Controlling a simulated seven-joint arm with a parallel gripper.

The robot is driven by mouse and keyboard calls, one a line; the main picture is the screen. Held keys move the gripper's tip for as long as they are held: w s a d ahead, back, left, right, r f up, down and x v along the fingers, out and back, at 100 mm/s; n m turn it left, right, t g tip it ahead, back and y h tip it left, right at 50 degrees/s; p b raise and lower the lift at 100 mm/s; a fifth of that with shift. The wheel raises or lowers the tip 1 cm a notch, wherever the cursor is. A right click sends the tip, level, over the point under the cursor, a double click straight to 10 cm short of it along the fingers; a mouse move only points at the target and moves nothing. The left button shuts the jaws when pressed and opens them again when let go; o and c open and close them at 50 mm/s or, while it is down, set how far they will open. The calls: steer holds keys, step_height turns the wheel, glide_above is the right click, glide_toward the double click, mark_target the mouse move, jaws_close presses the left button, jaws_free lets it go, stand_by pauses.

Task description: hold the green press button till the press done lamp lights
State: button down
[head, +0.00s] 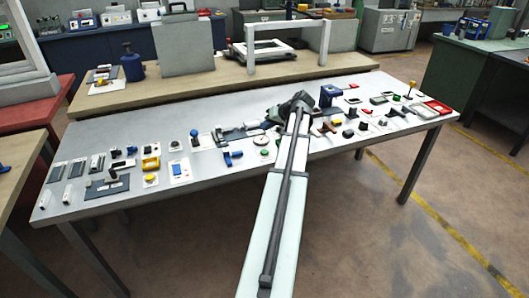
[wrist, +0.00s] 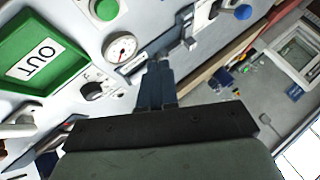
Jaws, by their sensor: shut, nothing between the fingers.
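A round green button (wrist: 104,9) on a pale plate shows at the top left of the wrist view, cut by the frame edge. My gripper (wrist: 158,66) is shut and empty. Its fingertips are apart from the green button in the picture, below and to the right of it, near a dial gauge (wrist: 120,48). Their height over the surface is hard to judge. In the head view a small green spot (head: 264,153) lies on the bench beside my arm; I cannot tell if it is the same button. I cannot make out the press done lamp in either view.
A green tray marked OUT (wrist: 35,62) and a black knob (wrist: 92,90) lie left of the fingers in the wrist view. A blue button (wrist: 243,12) is at the upper right.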

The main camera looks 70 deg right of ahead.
mark_target(267, 152)
steer(key=shift+f, duration=0.1)
steer(key=shift+f, duration=4.3)
steer(key=shift+f, duration=0.15)
steer(key=shift+f, duration=0.3)
steer(key=shift+f, duration=0.4)
stand_by(0.4)
steer(key=shift+r, duration=0.85)
steer(key=shift+r, duration=2.5)
